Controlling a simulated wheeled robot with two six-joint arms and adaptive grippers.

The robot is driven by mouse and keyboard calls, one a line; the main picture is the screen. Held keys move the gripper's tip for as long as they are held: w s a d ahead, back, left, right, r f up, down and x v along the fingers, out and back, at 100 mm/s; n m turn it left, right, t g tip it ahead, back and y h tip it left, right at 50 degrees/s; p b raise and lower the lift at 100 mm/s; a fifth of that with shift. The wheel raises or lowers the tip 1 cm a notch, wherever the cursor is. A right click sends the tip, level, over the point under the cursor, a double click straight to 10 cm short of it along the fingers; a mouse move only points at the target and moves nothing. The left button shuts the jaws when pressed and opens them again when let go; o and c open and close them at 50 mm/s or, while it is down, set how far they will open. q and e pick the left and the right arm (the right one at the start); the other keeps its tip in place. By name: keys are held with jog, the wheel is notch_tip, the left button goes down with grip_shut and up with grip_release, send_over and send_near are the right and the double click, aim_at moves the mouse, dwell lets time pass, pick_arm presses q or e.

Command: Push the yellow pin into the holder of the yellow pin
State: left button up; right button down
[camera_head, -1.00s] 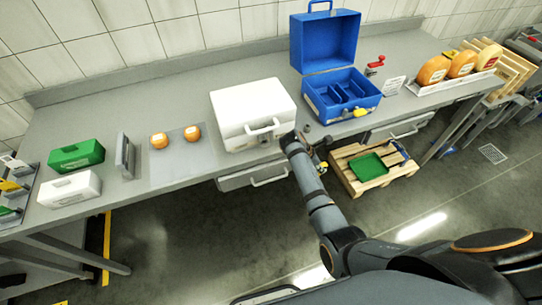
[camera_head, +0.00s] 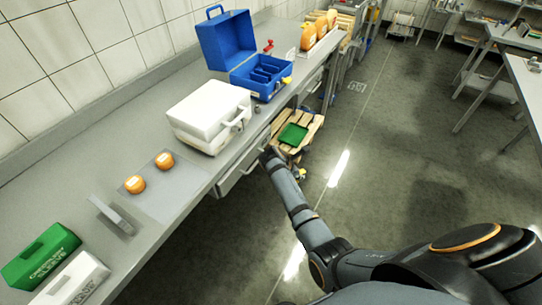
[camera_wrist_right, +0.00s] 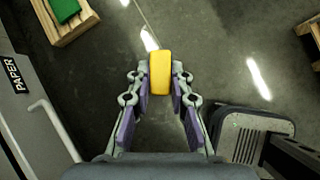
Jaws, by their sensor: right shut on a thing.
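My right gripper (camera_wrist_right: 160,88) is shut on the yellow pin (camera_wrist_right: 160,64), a rounded yellow block between its fingertips in the right wrist view. It holds the pin over open floor. In the head view my right arm hides most of the gripper, and a small yellow spot shows beside it. A blue case (camera_head: 262,78) with its lid up stands on the bench and has a small yellow part (camera_head: 287,80) at its front right. I cannot tell whether that part belongs to the holder of the yellow pin. My left gripper is not in view.
A white case (camera_head: 208,118) stands on the bench (camera_head: 190,190), with two orange cheeses (camera_head: 149,173) left of it. Green and white boxes are at the near left. Below the bench are a drawer and a pallet with a green tray (camera_head: 293,135).

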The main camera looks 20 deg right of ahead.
jog(key=w+a+f+t+y+b, duration=0.1)
jog(key=w+a+f+t+b, duration=0.1)
jog(key=w+f+t+b, duration=0.3)
pick_arm(q)
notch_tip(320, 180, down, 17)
jog(key=b, duration=1)
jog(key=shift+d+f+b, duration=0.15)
jog(key=shift+b, duration=0.15)
pick_arm(e)
jog(key=w+a+r+t+y, duration=0.1)
jog(key=a+r+t+y, duration=0.2)
jog(key=r+t, duration=0.2)
jog(key=w+a+r+t+y, duration=0.2)
jog(key=r+t, duration=0.4)
jog(key=r, duration=0.3)
jog(key=shift+w+a+r+y, duration=0.3)
jog(key=shift+a+r+y, duration=0.1)
jog(key=shift+y, duration=0.5)
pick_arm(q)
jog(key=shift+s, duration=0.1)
pick_arm(e)
jog(key=shift+f, duration=0.1)
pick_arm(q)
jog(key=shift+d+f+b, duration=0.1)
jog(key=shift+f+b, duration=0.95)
pick_arm(e)
jog(key=shift+w+a, duration=0.9)
jog(key=shift+w, duration=0.25)
jog(key=shift+w+a, duration=0.85)
jog(key=shift+w, duration=0.25)
